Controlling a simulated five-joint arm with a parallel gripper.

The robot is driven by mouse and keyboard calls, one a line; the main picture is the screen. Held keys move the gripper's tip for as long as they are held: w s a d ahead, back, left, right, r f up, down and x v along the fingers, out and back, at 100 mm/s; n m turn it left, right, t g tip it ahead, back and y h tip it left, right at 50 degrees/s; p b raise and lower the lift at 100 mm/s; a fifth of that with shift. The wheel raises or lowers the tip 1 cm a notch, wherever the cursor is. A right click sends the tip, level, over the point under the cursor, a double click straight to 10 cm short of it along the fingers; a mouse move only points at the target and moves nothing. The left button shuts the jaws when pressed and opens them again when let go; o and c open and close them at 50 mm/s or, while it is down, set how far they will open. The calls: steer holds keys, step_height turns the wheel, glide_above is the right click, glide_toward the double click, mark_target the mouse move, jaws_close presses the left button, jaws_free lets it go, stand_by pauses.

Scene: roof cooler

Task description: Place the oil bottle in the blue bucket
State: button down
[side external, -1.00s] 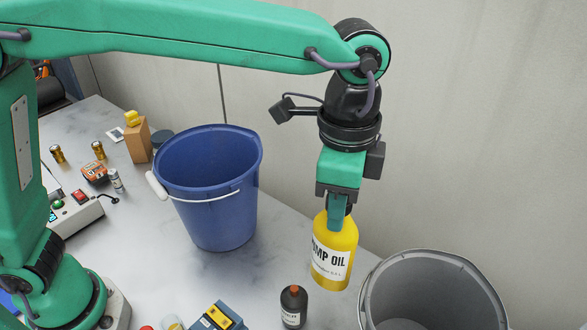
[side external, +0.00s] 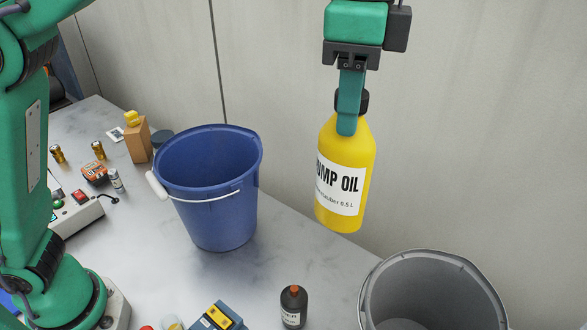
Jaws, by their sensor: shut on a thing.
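The oil bottle (side external: 347,175) is yellow with a black cap and a white label reading "PUMP OIL". My gripper (side external: 350,112) is shut on it near the cap and holds it upright in the air. The bottle hangs to the right of the blue bucket (side external: 212,205), above the level of its rim. The blue bucket stands upright on the table with its white handle hanging down across its front. Its mouth faces up, and its inner floor is hidden.
A grey bucket (side external: 372,300) stands at the lower right. A small dark bottle with an orange cap (side external: 293,307) stands between the buckets, near the front. A wall rises behind.

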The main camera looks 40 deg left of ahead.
steer(key=shift+r, duration=1.45)
steer(key=shift+w+a+r, duration=0.1)
steer(key=shift+w+a, duration=0.1)
steer(key=shift+a, duration=0.25)
steer(key=shift+w+a+r, duration=0.1)
steer(key=shift+w+a, duration=0.1)
steer(key=shift+a, duration=0.2)
steer(key=w+a, duration=0.2)
steer(key=a, duration=2.8)
step_height(320, 180, down, 19)
steer(key=shift+s+d+r+n, duration=0.15)
steer(key=shift+s+d+n, duration=0.1)
steer(key=shift+n, duration=0.15)
step_height(320, 180, down, 10)
